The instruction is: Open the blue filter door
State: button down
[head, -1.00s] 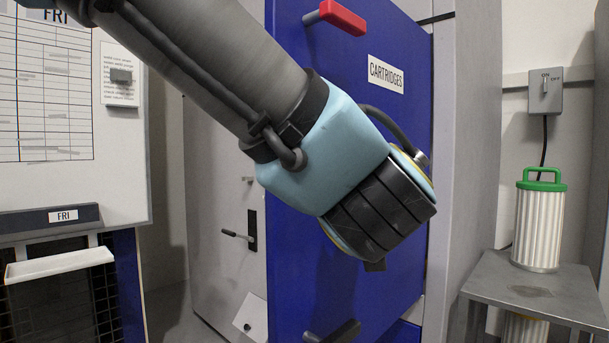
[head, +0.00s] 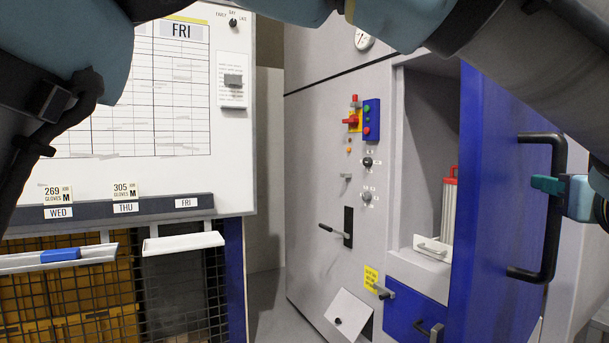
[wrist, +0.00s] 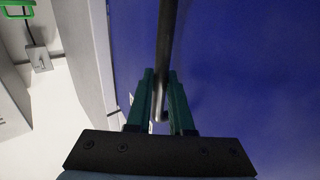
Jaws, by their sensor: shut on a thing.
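The blue filter door (head: 492,190) stands swung out from the grey cabinet at the right of the head view, with the compartment behind it exposed. Its blue face fills much of the wrist view (wrist: 250,80). A black bar handle (head: 556,232) runs upright on its outer face. My gripper (head: 548,186) is shut on this handle at about mid-height. In the wrist view, the green fingers of my gripper (wrist: 161,78) stand on either side of the dark bar (wrist: 165,35). The door's upper part is hidden by my arm.
Inside the compartment stand a red-topped filter (head: 449,205) and a white tray (head: 432,247). A blue drawer (head: 415,312) sits below. A white flap (head: 348,312) juts from the cabinet's lower front. A schedule board (head: 180,90) and wire bins (head: 65,300) stand at left.

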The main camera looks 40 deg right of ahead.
jog(key=shift+r, duration=0.25)
jog(key=c, duration=0.8)
grip_release()
jog(key=shift+f, duration=0.15)
jog(key=b+v, duration=0.1)
jog(key=v, duration=0.9)
jog(key=shift+s+a+b, duration=0.2)
jog(key=shift+a+b, duration=0.1)
